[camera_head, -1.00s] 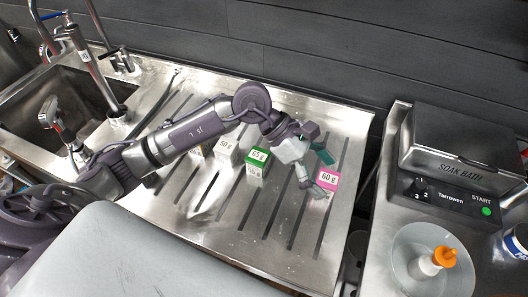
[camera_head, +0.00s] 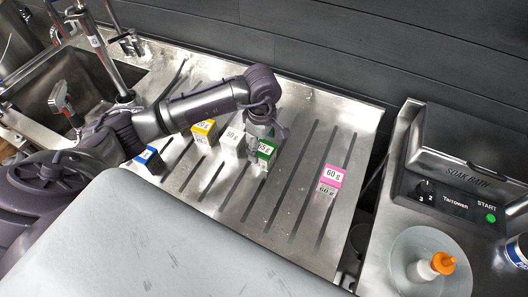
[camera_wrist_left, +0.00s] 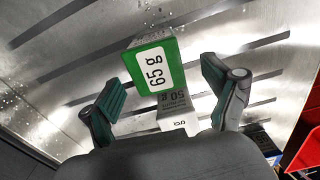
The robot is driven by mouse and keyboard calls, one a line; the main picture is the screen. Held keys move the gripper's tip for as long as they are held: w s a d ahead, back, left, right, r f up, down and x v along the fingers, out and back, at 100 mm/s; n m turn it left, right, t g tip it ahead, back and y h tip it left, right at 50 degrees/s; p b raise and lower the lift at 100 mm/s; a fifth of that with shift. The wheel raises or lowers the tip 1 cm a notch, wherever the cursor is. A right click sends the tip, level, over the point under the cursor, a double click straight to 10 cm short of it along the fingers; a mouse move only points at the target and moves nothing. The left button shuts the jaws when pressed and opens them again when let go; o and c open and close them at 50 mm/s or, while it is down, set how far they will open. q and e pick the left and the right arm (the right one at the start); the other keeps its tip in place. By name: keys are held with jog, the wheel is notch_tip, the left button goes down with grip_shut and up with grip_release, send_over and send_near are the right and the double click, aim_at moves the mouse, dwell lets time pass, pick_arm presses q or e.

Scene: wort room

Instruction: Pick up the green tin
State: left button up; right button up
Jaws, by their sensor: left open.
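The green tin, with a green top marked 65 g, stands on the ribbed steel drainboard (camera_head: 300,215), in the head view (camera_head: 266,151) and the left wrist view (camera_wrist_left: 152,75). My left gripper (camera_head: 264,130) is over it in the head view and partly hides it. In the left wrist view my left gripper (camera_wrist_left: 166,100) is open, with one teal-padded finger to each side of the tin in the picture. No finger visibly touches the tin. My right gripper is in neither view.
A white-topped tin (camera_head: 232,138) stands close left of the green one. A yellow tin (camera_head: 203,130) and a blue tin (camera_head: 148,160) stand further left. A pink tin (camera_head: 333,176) stands apart to the right, with clear drainboard between. The soak bath (camera_head: 455,150) is at the far right.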

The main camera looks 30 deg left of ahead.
aim_at(264, 148)
pick_arm(q)
jog(key=shift+d+f, duration=0.1)
jog(key=shift+f, duration=0.25)
notch_tip(264, 148, down, 4)
jog(key=shift+w+d+r+p, duration=0.1)
jog(key=shift+d+r+p, duration=0.05)
jog(key=shift+p, duration=0.9)
jog(key=shift+f, duration=0.4)
jog(key=c, duration=1.3)
